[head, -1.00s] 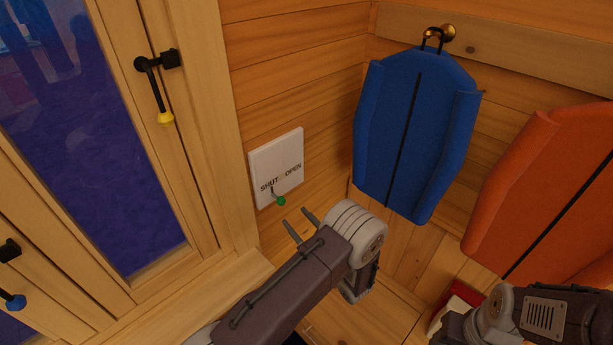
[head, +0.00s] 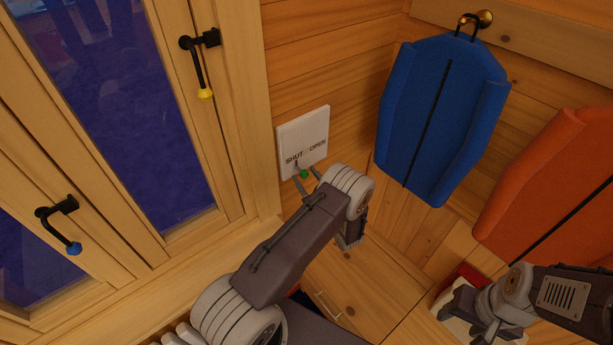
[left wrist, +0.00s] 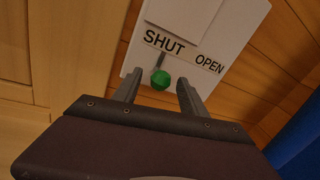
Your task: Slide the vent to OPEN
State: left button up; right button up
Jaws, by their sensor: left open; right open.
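The white vent plate (head: 303,135) is on the log wall beside the window frame, with SHUT lettered on the left and OPEN on the right. Its green knob (head: 304,174) hangs on a short stem below the word SHUT; the knob also shows in the left wrist view (left wrist: 160,83). My left gripper (head: 306,178) is open, with a finger on each side of the knob. In the left wrist view the fingers (left wrist: 158,90) stand apart from the knob, with a gap on both sides. My right gripper (head: 469,317) is at the lower right, far from the vent.
A window with a yellow-tipped handle (head: 204,93) and a blue-tipped handle (head: 74,248) is left of the vent. A blue vest (head: 440,120) and an orange vest (head: 560,190) hang to the right. A wooden drawer cabinet (head: 350,285) stands below.

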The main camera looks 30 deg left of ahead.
pick_arm(q)
jog(key=shift+w, duration=0.1)
jog(key=shift+c, duration=0.3)
grip_shut()
dwell(0.9)
